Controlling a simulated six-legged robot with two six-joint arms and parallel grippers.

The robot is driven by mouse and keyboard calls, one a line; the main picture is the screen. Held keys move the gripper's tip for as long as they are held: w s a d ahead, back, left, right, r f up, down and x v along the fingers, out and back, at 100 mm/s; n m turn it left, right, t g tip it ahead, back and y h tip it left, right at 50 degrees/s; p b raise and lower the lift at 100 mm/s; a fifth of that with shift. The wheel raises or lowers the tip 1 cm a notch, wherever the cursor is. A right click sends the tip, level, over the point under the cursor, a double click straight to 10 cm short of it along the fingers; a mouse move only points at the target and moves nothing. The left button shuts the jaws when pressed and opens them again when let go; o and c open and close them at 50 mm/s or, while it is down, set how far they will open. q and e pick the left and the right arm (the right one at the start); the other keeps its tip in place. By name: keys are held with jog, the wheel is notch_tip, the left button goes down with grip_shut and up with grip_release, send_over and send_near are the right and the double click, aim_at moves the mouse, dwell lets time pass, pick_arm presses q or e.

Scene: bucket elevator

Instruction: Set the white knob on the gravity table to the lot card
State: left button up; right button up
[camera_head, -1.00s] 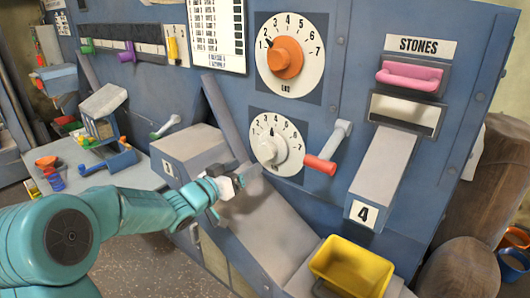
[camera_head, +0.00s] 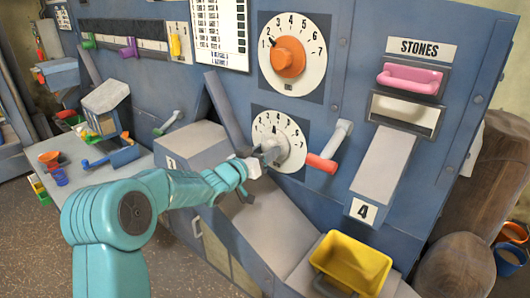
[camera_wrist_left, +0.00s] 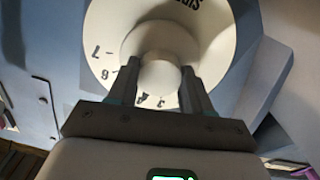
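The white knob (camera_head: 290,150) sits at the centre of the lower numbered dial (camera_head: 297,133) on the blue machine's panel, partly hidden by my left gripper. In the left wrist view the knob (camera_wrist_left: 160,78) lies between the two fingers of my left gripper (camera_wrist_left: 160,85). The fingers are apart, one on each side of it; I cannot tell whether they touch it. In the head view my left gripper (camera_head: 268,155) is at the knob's left side. A white sheet with printed rows (camera_head: 221,30) hangs at the upper left of the dials; its text is too small to read. My right gripper is not in view.
An orange knob (camera_head: 288,57) is on the upper dial. A crank with a red handle (camera_head: 322,163) stands out just right of the white knob. A grey chute (camera_head: 265,225) slopes below, with a yellow bin (camera_head: 350,262) at lower right.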

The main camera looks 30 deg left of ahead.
pick_arm(q)
jog(key=shift+a+m+b, duration=0.15)
jog(key=shift+m+b, duration=3.95)
jog(key=shift+m, duration=0.9)
jog(key=o, duration=0.9)
jog(key=shift+o, duration=0.7)
jog(key=shift+s+r, duration=0.15)
jog(key=shift+s, duration=0.05)
jog(key=shift+w, duration=0.1)
